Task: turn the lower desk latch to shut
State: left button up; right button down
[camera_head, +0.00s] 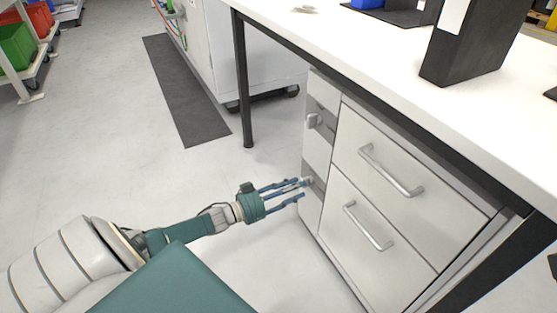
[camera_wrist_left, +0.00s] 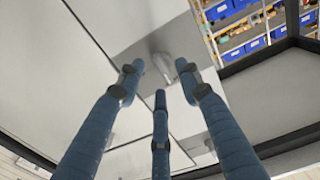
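The white desk drawer unit has a narrow side strip with two latches. The upper latch (camera_head: 313,121) is a small light knob on a grey plate. The lower latch (camera_head: 307,181) sits on a similar grey plate below it, partly hidden by my fingertips. My left gripper (camera_head: 302,187) reaches in from the left, its three blue fingers spread and pointing at the lower latch. In the left wrist view, a grey latch knob (camera_wrist_left: 163,63) shows between and beyond the open fingertips (camera_wrist_left: 160,75). I cannot tell whether any finger touches it. My right gripper is not in view.
Two drawers with bar handles (camera_head: 391,171) are beside the latches. The white desktop (camera_head: 350,50) with its dark edge overhangs them, and a black desk leg (camera_head: 243,85) stands left of the unit. The floor (camera_head: 130,165) around my left arm is clear.

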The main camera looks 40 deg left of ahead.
pick_arm(q)
jog(key=v, duration=1)
